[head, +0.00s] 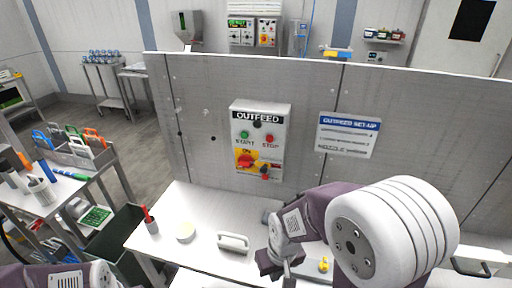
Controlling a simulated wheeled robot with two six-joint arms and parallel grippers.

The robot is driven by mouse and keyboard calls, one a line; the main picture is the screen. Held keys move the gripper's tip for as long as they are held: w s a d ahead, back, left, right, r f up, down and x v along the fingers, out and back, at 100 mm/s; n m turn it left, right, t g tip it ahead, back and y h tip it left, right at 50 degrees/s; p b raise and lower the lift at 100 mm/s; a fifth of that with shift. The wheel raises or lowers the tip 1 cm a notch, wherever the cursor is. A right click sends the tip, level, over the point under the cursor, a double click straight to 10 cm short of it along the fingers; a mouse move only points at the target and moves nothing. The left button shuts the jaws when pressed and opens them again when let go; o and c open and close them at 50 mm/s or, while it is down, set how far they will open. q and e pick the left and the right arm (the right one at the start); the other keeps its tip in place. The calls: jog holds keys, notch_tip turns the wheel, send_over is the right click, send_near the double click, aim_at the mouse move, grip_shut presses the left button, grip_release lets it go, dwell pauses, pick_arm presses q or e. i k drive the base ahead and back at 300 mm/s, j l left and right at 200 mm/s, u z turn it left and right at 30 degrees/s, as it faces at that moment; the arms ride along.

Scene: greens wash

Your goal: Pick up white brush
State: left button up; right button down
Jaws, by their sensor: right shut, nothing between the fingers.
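A white brush (233,243) with a raised handle lies on the white work surface (208,257), in front of the grey panel. My right gripper (284,272) is just right of the brush, pointing down near the surface, shut and empty. It is apart from the brush in the picture. My right arm hides the surface behind and right of the gripper. Part of my left arm shows at the bottom left corner, but its gripper is out of view.
A small yellow item (323,265) lies right of my gripper. The upright panel (200,140) with an outfeed control box (259,140) bounds the back.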

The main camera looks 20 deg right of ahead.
aim_at(238, 246)
jog(key=u, duration=3.4)
jog(key=z, duration=3.8)
jog(key=i+l+u, duration=0.15)
jog(key=u, duration=0.2)
jog(key=i+l+u, duration=0.15)
jog(key=u, duration=0.15)
jog(key=i+l+u, duration=0.1)
jog(key=l+u, duration=0.25)
